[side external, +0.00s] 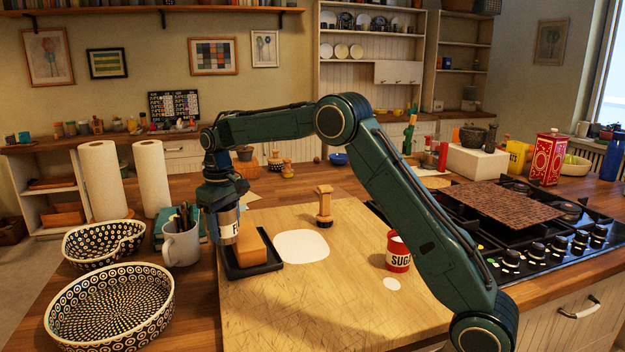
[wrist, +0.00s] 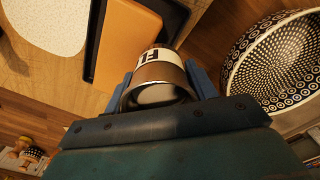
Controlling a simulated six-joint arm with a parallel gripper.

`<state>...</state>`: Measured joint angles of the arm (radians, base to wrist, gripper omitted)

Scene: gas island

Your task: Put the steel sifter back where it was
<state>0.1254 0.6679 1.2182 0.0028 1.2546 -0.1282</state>
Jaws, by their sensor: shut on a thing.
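The steel sifter (side external: 229,226) is a metal cylinder with a white label whose visible letters begin with "F". My gripper (side external: 222,200) points down and is shut on it. In the wrist view the sifter (wrist: 158,88) sits between the two blue fingers of my gripper (wrist: 160,82), showing "FL" on its label. It is at the left end of a black tray (side external: 262,268), close to the orange-brown block on that tray. I cannot tell whether its bottom touches anything.
The orange-brown block (side external: 256,247) lies on the tray. A white mug (side external: 181,243) and patterned bowls (side external: 112,305) stand at left. A white round patch (side external: 302,246), a wooden stamp-like tool (side external: 324,207) and a red sugar tin (side external: 398,252) are on the board (side external: 330,310). Its front is clear.

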